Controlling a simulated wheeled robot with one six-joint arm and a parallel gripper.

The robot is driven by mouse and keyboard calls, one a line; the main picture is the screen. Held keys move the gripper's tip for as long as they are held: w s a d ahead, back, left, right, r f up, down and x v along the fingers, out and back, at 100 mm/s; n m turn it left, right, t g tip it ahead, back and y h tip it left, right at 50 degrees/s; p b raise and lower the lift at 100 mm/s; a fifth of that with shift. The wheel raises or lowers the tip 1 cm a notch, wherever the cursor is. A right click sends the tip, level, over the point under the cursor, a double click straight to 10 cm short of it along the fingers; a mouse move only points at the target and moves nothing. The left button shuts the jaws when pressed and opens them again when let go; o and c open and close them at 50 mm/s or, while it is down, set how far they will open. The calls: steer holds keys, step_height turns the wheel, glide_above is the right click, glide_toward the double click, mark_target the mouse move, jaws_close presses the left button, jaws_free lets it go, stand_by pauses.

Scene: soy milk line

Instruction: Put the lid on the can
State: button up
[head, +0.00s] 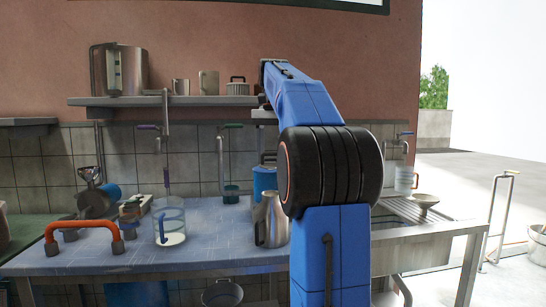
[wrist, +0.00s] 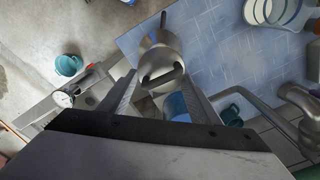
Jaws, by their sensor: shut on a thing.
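My gripper (wrist: 162,82) is shut on a grey lid (wrist: 160,66) with a dark arched handle, seen in the wrist view. In the head view my own arm hides the gripper and the lid. A steel can (head: 271,222), shaped like a jug with a side handle, stands upright on the blue tiled counter. In the wrist view its grey body (wrist: 154,53) shows just beyond the lid. I cannot tell whether lid and can touch. A blue container (head: 264,181) stands behind the can, partly hidden; it also shows beside the fingers in the wrist view (wrist: 177,107).
The counter (head: 205,240) is clear between the can and a clear jug (head: 170,224) on the left. An orange-handled thing (head: 85,231) lies farther left. A shelf (head: 150,101) holds several vessels above. A sink (head: 405,211) is at the right.

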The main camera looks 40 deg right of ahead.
steer(key=shift+f, duration=2.85)
steer(key=shift+f, duration=0.25)
steer(key=shift+f, duration=0.35)
steer(key=shift+f, duration=0.35)
steer(key=shift+f, duration=0.35)
steer(key=o, duration=1.1)
step_height(320, 180, up, 12)
steer(key=shift+f, duration=0.1)
